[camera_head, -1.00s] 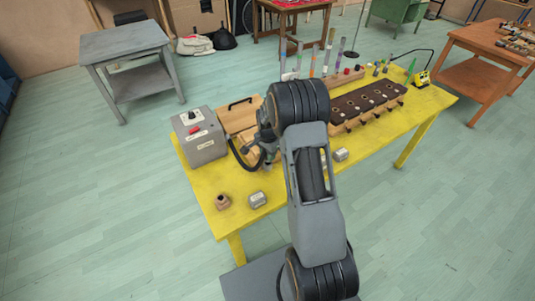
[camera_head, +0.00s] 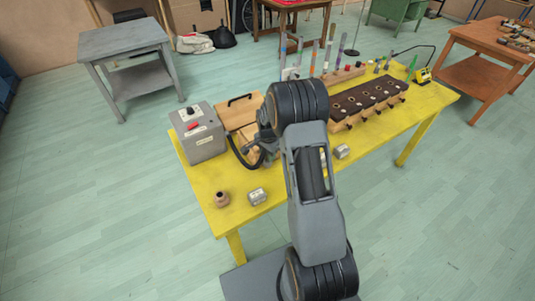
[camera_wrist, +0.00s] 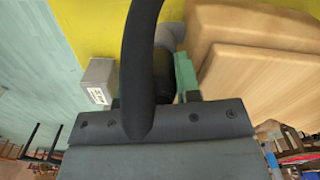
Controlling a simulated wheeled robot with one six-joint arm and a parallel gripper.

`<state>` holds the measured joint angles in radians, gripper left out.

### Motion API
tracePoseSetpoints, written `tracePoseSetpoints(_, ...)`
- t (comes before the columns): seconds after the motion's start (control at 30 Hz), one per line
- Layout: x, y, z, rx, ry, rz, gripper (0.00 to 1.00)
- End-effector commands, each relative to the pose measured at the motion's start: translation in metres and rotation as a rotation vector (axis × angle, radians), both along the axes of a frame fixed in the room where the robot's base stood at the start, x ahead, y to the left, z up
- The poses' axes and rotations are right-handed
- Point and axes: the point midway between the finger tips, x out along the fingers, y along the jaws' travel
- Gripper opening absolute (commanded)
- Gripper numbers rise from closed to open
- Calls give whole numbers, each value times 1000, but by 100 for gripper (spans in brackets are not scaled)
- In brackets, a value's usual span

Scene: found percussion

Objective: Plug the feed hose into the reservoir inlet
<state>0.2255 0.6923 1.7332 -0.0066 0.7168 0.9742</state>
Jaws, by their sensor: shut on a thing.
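The feed hose (camera_head: 240,155) is black and curves from the grey box (camera_head: 205,148) to my gripper (camera_head: 264,155). In the wrist view the hose (camera_wrist: 139,70) arches across the middle and partly hides the grip. My gripper (camera_wrist: 165,75) is shut on the dark end of the hose, with a green finger showing on its right. A grey round part (camera_wrist: 171,36) lies just beyond the hose end; I cannot tell whether they touch. The wooden reservoir (camera_head: 240,113) is beside the grey box, partly behind my arm. Its inlet cannot be made out in the head view.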

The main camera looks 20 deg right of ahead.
Motion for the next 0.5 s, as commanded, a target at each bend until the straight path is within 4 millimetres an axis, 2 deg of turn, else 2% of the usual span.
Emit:
tracePoseSetpoints(0.2, 0, 0, -7, 1, 1, 0, 8)
tracePoseSetpoints(0.23, 0, 0, -6, 1, 1, 0, 34)
tracePoseSetpoints(0.5, 1, 1, -5, 0, -2, 1, 60)
